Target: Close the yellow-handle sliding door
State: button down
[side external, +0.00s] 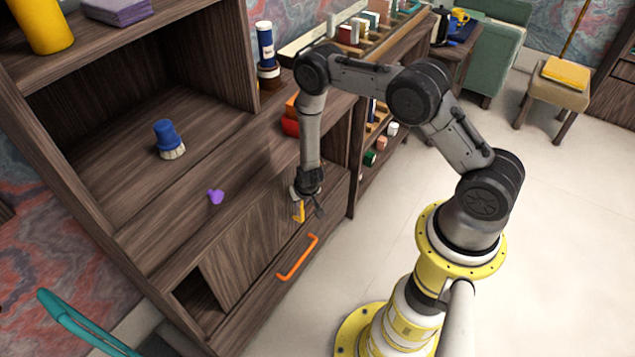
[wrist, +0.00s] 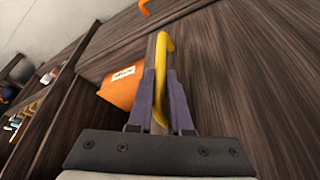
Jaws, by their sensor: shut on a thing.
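The sliding door (side external: 240,254) is a dark wood panel low in the cabinet, with a yellow handle (side external: 299,212) near its right edge. A dark opening (side external: 197,297) shows at the door's left. My gripper (side external: 305,200) reaches down to the handle from above. In the wrist view, the yellow handle (wrist: 164,52) runs between the purple fingers of my gripper (wrist: 161,85), which are shut on it. Part of the handle is hidden by the fingers. The wrist view also shows an open space beside the door's edge, with an orange box in it.
The orange box (wrist: 122,90) has a white label. An orange handle (side external: 297,257) sits on the drawer below the door. A purple knob (side external: 215,197) and a blue brush (side external: 168,139) are higher on the cabinet. Clear floor (side external: 400,215) lies right of the cabinet.

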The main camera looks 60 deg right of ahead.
jog(key=a, duration=0.8)
jog(key=shift+a, duration=0.25)
jog(key=c, duration=0.8)
grip_release()
jog(key=shift+c, duration=0.2)
jog(key=v, duration=1.3)
jog(key=shift+r, duration=0.4)
